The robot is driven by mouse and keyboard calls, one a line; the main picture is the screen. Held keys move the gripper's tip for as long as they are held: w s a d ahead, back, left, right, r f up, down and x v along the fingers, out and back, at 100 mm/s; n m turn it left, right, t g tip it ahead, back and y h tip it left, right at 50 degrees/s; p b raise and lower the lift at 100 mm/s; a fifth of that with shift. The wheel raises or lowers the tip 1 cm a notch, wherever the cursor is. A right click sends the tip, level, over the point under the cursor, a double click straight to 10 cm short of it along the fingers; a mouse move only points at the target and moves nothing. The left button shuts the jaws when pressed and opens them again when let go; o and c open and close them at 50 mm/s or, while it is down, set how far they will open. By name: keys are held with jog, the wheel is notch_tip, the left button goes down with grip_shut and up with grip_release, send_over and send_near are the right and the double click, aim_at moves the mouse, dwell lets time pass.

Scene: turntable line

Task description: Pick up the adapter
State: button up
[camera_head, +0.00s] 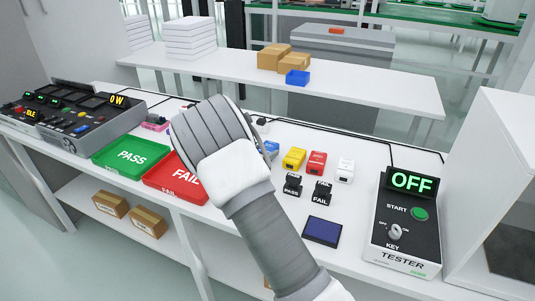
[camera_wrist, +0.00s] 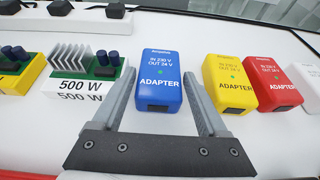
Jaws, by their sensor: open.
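A blue adapter (camera_wrist: 158,82), labelled ADAPTER, IN 230 V, OUT 24 V, lies on the white table in the wrist view. My gripper (camera_wrist: 157,85) is open, with one finger on each side of the blue adapter; I cannot tell whether they touch it. In the head view only a bit of the blue adapter (camera_head: 271,148) shows beside my arm, which hides my fingertips. A yellow adapter (camera_wrist: 230,84) and a red adapter (camera_wrist: 279,82) stand to its right. They also show in the head view as yellow (camera_head: 294,158) and red (camera_head: 316,162), with a white block (camera_head: 345,171) beside them.
A heatsink board marked 500 W (camera_wrist: 82,70) is left of the gripper. Green PASS (camera_head: 131,157) and red FAIL (camera_head: 165,181) trays lie left of my arm. PASS (camera_head: 292,184) and FAIL (camera_head: 322,192) stamps and a tester (camera_head: 404,225) reading OFF stand right.

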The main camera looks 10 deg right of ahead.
aim_at(265, 151)
jog(key=shift+x, duration=1.5)
grip_shut()
